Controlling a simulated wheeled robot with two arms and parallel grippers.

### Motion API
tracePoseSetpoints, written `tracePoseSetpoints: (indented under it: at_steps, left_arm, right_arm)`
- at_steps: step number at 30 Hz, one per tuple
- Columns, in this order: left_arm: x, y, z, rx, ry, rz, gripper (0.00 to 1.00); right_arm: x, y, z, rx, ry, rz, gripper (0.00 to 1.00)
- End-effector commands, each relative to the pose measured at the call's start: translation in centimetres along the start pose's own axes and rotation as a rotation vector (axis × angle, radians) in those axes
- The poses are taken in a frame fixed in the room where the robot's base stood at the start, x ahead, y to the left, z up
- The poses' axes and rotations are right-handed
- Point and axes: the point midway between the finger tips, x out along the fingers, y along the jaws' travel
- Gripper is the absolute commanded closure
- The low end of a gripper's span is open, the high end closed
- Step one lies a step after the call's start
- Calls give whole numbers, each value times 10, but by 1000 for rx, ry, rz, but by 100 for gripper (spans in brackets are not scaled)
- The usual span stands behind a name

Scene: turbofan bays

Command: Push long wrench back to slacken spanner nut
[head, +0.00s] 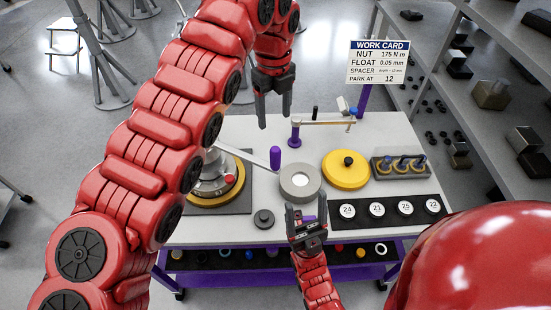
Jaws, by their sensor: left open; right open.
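The long wrench (248,158) is a pale bar with an upright purple handle (275,157) at its right end. Its left end reaches over a round metal assembly with a brass-coloured rim (235,190) on a dark square plate. The spanner nut cannot be made out clearly, as my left arm covers much of that assembly. My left gripper (276,118) is open and empty, pointing down, above and beyond the purple handle in the picture, apart from it. My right gripper (307,207) is open and empty at the table's front, below the grey ring (314,186).
A purple post (295,136) with a horizontal arm stands at the back. A yellow disc (345,182), a peg tray (379,174) and a black strip of numbered discs (363,215) fill the right side. A small dark knob (263,218) sits in front. The work card (378,62) stands behind.

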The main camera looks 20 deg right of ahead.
Motion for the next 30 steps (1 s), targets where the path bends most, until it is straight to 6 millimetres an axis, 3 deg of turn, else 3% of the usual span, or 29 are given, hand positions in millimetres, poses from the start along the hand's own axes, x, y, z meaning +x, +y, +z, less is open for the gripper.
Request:
tracePoseSetpoints:
  at_steps: [11,15,17,30]
  left_arm:
    - [68,-1,1,-2,0,-3,31]
    - [101,-1,1,-2,0,-5,31]
    - [96,-1,2,-2,0,-5,31]
    - [164,-1,1,-4,2,-4,31]
  right_arm:
    - [-66,-3,11,0,0,0,31]
    - [-91,-4,15,0,0,0,31]
    - [-72,-4,12,0,0,0,31]
    - [-46,-2,8,0,0,0,31]
